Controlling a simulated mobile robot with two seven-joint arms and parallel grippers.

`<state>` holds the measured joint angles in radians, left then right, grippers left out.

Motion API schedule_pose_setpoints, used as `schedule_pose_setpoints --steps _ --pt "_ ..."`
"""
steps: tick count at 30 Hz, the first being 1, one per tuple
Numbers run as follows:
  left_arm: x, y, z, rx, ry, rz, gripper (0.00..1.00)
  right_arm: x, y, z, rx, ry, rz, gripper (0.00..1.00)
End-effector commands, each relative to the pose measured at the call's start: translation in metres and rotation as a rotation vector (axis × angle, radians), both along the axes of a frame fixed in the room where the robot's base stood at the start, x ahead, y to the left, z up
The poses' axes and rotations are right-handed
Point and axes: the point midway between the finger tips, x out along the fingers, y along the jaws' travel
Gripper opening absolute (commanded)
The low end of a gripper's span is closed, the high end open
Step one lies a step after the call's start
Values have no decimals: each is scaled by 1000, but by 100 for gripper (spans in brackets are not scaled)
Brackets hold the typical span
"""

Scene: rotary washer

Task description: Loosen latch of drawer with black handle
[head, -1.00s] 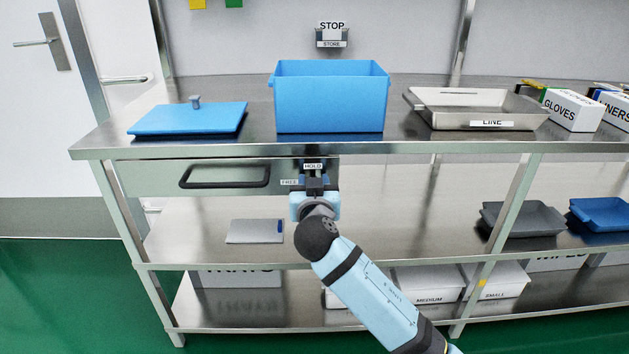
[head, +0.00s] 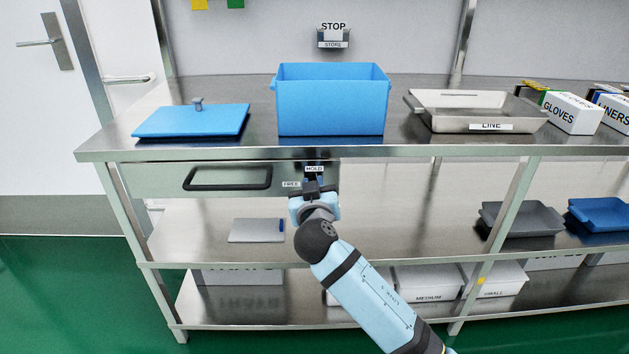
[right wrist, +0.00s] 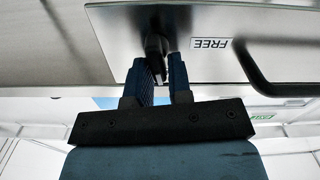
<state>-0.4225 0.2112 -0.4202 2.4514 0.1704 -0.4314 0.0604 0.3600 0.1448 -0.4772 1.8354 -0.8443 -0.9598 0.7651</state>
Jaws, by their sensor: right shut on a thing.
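The drawer front (head: 225,164) is a grey metal panel under the bench top with a black loop handle (head: 228,179). At its right end is the dark latch (right wrist: 156,44), with a HOLD label (head: 314,169) above it and a FREE label (head: 291,184) to its left. My right gripper (head: 316,186) is at the latch; its blue fingers (right wrist: 160,72) are shut on the latch knob in the right wrist view. In that view FREE (right wrist: 211,43) is upside down beside the black handle (right wrist: 262,75). The gripper hides much of the latch in the head view. My left gripper is not in view.
On the bench top (head: 400,148) stand a blue lid (head: 190,122), a blue bin (head: 332,105) and a metal tray (head: 475,112). A flat grey plate (head: 256,230) lies on the shelf below the drawer. A bench leg (head: 508,205) stands right of my arm.

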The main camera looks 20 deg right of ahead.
Motion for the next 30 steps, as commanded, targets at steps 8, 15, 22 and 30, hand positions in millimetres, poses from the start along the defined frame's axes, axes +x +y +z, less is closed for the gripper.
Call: schedule_pose_setpoints --steps 8,15,22,30 --pt "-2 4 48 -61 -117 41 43 2 3 5 -240 71 -1 0" --pt "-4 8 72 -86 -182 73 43 2 5 3 -460 133 -2 0" --pt "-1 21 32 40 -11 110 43 3 8 0 -672 193 -2 0" --pt "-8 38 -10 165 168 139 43 4 10 -2 -912 261 -3 0"
